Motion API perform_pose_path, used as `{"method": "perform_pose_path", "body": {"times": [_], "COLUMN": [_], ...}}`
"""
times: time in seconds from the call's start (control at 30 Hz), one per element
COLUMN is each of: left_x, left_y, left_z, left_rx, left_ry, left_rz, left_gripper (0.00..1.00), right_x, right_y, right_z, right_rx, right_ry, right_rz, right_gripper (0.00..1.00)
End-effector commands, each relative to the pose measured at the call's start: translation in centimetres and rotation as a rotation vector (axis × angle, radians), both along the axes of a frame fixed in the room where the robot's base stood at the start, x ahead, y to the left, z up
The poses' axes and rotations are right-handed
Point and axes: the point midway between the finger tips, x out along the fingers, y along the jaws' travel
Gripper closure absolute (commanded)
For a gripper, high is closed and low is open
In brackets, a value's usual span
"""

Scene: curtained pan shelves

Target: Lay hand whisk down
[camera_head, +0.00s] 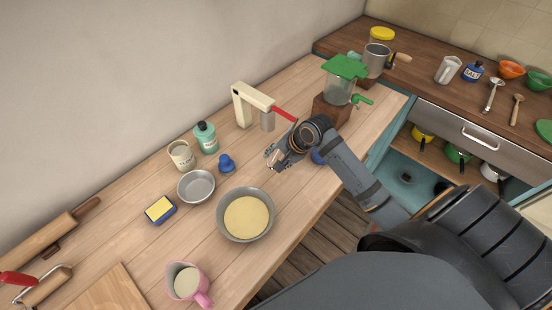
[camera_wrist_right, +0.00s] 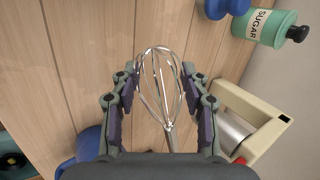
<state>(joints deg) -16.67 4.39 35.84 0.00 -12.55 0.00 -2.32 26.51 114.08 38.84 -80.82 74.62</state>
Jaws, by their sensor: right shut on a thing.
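The hand whisk (camera_wrist_right: 160,85) shows in the right wrist view as a silver wire balloon with a metal handle running down towards my palm. My right gripper (camera_wrist_right: 160,108) is shut on it, with one finger on each side; the exact contact is hard to see. In the head view my right gripper (camera_head: 276,157) is over the wooden table (camera_head: 300,205), near the cream stand with a red lever. The whisk is mostly hidden by the gripper there. I cannot tell whether it touches the tabletop. My left gripper is not in view.
Left of the gripper are a blue object (camera_head: 226,163), a metal bowl (camera_head: 196,186) and a batter bowl (camera_head: 246,215). The cream stand (camera_head: 243,105) is close behind. Another blue object (camera_head: 317,156) sits partly hidden beside my arm. A green-topped grinder (camera_head: 341,82) stands farther right.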

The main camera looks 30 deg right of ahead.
Motion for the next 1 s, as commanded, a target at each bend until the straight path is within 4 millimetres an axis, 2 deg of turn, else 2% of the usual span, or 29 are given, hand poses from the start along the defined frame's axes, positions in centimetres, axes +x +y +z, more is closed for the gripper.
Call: {"method": "perform_pose_path", "body": {"times": [0.27, 0.43, 0.5, 0.7, 1.0], "left_x": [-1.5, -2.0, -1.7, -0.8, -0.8], "left_y": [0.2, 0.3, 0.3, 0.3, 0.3], "left_z": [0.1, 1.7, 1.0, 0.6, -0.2], "left_rx": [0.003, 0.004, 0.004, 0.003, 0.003], "left_ry": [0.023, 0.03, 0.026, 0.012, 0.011], "left_rz": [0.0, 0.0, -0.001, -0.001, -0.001], "left_gripper": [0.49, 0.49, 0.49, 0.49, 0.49], "right_x": [0.0, -0.1, -0.1, -0.1, -0.1], "right_y": [0.0, 0.1, 0.1, 0.1, 0.1], "right_z": [0.1, 0.6, -0.8, -3.2, -6.0], "right_rx": [0.0, -0.001, 0.0, 0.0, -0.001], "right_ry": [0.0, 0.001, 0.001, 0.001, 0.001], "right_rz": [-0.001, -0.001, -0.003, -0.003, -0.001], "right_gripper": [0.91, 0.91, 0.91, 0.91, 0.91]}}
